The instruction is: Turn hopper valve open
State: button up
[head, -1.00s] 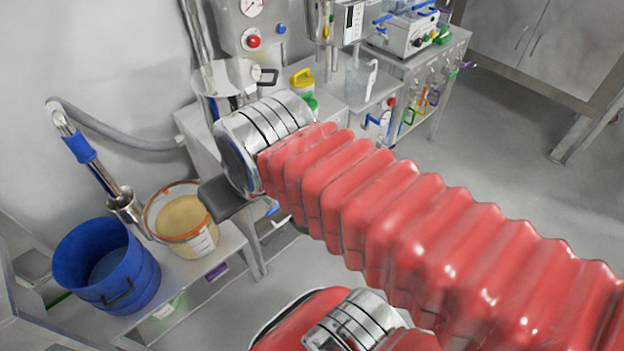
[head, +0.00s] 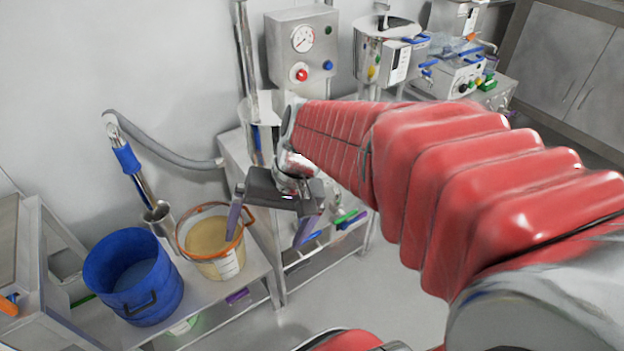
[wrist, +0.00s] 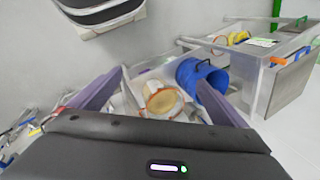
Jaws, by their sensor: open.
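I cannot make out the hopper valve for certain in either view. A steel funnel-like part (head: 246,112) stands at the foot of a vertical pipe in the head view, partly hidden behind my arm. My gripper (head: 265,243) is open and empty, in front of the bench beside the orange-rimmed bucket. Its two purple-grey fingers point down and stand apart. In the wrist view my gripper (wrist: 160,77) shows both fingers spread, with nothing between them.
A bucket of tan powder (head: 208,236) and a blue tub (head: 130,275) stand on the low bench. A gauge panel (head: 302,50) and a steel vessel (head: 377,52) are behind my arm. A grey hose (head: 170,150) runs along the wall.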

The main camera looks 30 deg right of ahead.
jog(key=shift+o, duration=0.3)
jog(key=w+d+f+m+t+y, duration=0.1)
jog(key=w+d+f+m+y, duration=0.5)
jog(key=w+f+m, duration=0.1)
jog(key=shift+w+f, duration=0.4)
jog(key=shift+w, duration=0.4)
jog(key=w+d+f+m+t+y, duration=0.1)
jog(key=w+d+f+m+t, duration=0.25)
jog(key=d+f, duration=0.2)
jog(key=w+d+f+m+t+y, duration=0.1)
jog(key=w+d+f+m+t, duration=0.15)
jog(key=d+f+m, duration=0.35)
jog(key=m+t+h, duration=0.9)
jog(key=m+h, duration=0.2)
jog(key=m, duration=0.3)
send_near(347, 217)
jog(key=s, duration=0.3)
jog(key=shift+f, duration=0.25)
jog(key=w, duration=1.3)
jog(key=shift+w+a, duration=0.15)
jog(key=shift+w, duration=0.25)
